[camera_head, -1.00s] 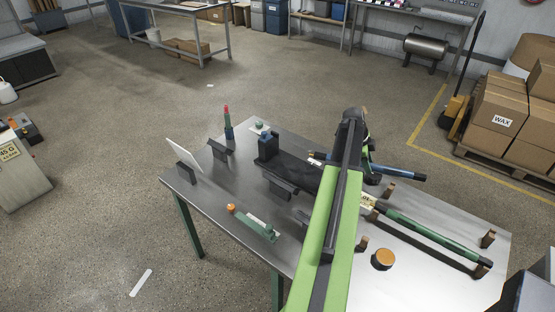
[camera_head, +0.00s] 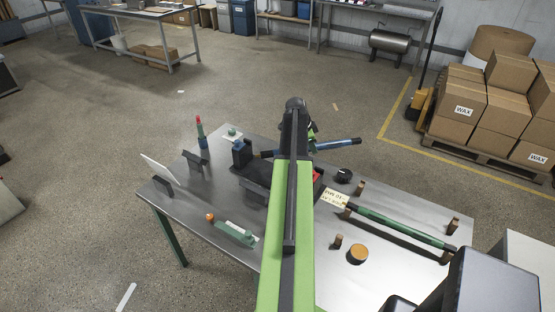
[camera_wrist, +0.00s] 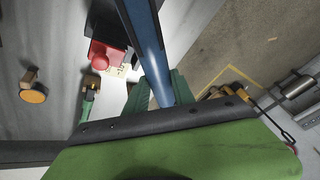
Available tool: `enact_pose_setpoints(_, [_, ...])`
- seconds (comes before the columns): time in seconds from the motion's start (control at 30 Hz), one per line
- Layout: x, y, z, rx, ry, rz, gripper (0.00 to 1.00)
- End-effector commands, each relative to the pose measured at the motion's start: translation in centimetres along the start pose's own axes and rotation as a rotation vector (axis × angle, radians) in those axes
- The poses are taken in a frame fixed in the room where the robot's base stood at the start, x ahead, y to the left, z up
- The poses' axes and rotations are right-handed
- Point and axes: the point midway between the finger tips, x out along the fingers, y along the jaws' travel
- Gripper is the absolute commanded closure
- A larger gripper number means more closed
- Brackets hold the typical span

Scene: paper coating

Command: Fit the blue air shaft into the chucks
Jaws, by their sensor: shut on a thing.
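My gripper (camera_wrist: 160,98) is shut on the shaft, which runs up the wrist view (camera_wrist: 148,45). I cannot tell whether the shaft touches the dark block, which may be a chuck.
A green shaft (camera_head: 405,228) rests on wooden posts at the right, near a yellow label (camera_head: 335,198). A white panel (camera_head: 160,170), a green tool (camera_head: 233,232) and a round wooden-topped piece (camera_head: 357,254) are on the table.

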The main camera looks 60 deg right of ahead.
Motion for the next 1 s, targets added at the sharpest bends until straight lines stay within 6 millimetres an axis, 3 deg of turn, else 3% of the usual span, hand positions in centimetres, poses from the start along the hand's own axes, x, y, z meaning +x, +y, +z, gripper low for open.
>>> enact_pose_setpoints(0.17, [0.9,-0.6,1.3,-0.004,0.0,-0.001,1.0])
enact_pose_setpoints(0.5, [4.2,-4.7,8.9,-0.002,0.001,0.0,1.0])
enact_pose_setpoints(0.6, [4.6,-5.5,10.4,-0.001,0.001,0.001,1.0])
enact_pose_setpoints(0.87, [4.6,-5.9,11.2,0.002,0.002,0.002,1.0])
enact_pose_setpoints(1.0, [6.0,-5.6,11.8,0.002,0.002,0.002,1.0])
